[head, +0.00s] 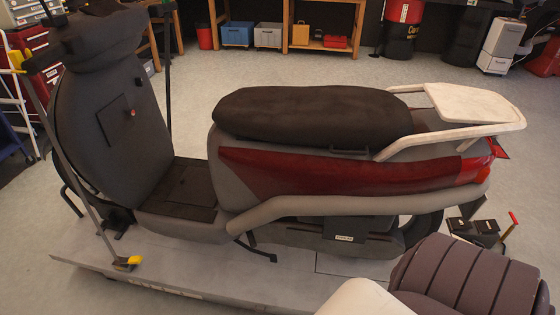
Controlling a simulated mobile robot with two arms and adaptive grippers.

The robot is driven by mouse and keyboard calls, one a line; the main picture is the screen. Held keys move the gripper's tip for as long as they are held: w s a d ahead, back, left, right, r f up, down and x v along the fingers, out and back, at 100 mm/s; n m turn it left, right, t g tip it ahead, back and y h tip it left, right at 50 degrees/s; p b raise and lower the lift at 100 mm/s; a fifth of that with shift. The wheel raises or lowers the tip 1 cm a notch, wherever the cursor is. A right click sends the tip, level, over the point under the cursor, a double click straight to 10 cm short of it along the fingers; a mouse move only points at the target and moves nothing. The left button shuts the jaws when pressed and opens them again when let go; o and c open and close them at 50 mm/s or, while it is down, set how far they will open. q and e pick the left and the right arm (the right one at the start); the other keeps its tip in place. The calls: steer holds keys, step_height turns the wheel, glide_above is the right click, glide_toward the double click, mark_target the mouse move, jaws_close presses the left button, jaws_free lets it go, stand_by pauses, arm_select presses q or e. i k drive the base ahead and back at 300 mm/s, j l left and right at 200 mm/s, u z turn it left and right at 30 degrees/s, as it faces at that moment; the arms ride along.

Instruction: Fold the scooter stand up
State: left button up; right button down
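A grey and dark-red scooter (345,170) with a black seat stands upright on a low grey lift platform (200,268), its front to the left and its tail to the right. A thin black stand leg (257,248) shows under the scooter's floorboard. It slants down and out to the right, and its foot end appears to be at the platform. Neither of my grippers is in view. Part of my arm covers the lower right and hides the platform there.
A strap with yellow ends (85,190) runs from the handlebar to the platform at the left. A small black device with a red-tipped lever (486,231) is behind the rear wheel. Benches with bins (268,36) line the back. The floor between is clear.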

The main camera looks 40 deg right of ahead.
mark_target(273, 257)
steer(key=i+j+z, duration=0.5)
steer(key=j, duration=0.2)
steer(key=j+z, duration=0.2)
steer(key=j, duration=0.15)
steer(key=i, duration=0.05)
